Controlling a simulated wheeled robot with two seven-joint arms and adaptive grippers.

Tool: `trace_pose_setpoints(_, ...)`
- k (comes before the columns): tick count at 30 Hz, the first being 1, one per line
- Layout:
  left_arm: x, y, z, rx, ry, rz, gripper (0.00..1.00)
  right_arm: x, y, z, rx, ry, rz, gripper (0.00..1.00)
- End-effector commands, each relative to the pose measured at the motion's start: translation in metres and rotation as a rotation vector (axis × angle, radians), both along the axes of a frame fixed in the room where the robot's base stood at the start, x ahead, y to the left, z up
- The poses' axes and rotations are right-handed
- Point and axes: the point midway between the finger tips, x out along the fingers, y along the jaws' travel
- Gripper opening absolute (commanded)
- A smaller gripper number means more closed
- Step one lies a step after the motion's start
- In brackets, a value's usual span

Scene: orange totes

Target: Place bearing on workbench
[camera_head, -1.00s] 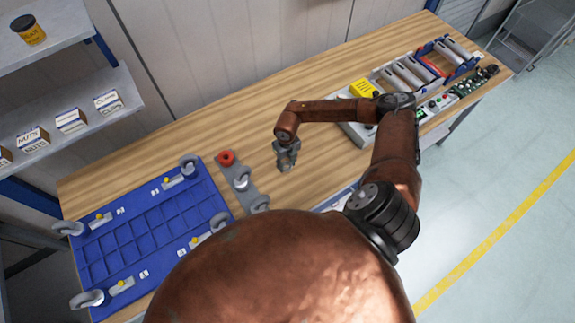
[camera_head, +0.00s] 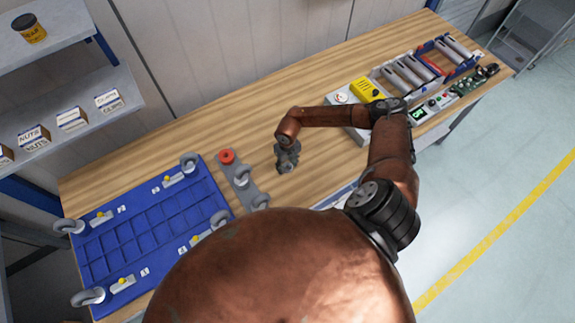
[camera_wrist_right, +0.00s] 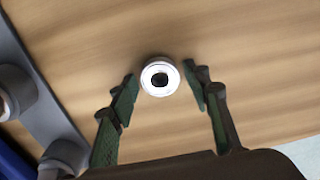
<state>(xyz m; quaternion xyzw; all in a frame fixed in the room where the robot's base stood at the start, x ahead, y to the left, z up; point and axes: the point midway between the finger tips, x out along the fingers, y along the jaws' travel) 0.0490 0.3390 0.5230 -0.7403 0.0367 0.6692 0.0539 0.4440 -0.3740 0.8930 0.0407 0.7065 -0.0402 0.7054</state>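The bearing (camera_wrist_right: 160,77) is a bright metal ring with a dark hole, resting on the wooden workbench (camera_wrist_right: 90,30). In the right wrist view it lies between the fingertips of my right gripper, with a gap to each finger. My right gripper (camera_head: 287,160) is open and points down over the workbench, right of the grey plate. It hides the bearing in the head view. My left gripper is not in view.
A blue tray (camera_head: 150,235) with casters is farther left. A yellow device (camera_head: 366,88) and electronics stand right. Bare wood lies behind.

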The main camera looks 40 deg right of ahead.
Motion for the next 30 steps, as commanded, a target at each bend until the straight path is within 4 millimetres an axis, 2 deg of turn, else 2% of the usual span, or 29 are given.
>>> trace_pose_setpoints(10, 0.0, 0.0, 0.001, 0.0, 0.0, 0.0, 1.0, 0.0, 0.0, 0.001, 0.0, 0.0, 0.0, 0.51)
trace_pose_setpoints(14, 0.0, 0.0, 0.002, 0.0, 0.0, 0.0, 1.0, 0.001, 0.0, 0.009, 0.0, -0.003, 0.0, 0.51)
trace_pose_setpoints(17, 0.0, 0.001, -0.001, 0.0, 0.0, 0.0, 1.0, 0.001, -0.001, 0.024, -0.001, -0.003, 0.001, 0.51)
trace_pose_setpoints(27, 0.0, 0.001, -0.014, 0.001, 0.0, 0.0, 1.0, 0.001, -0.001, 0.094, -0.002, -0.004, 0.002, 0.51)
trace_pose_setpoints(30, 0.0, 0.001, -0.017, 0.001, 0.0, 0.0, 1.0, 0.001, -0.001, 0.108, 0.0, -0.003, 0.001, 0.51)
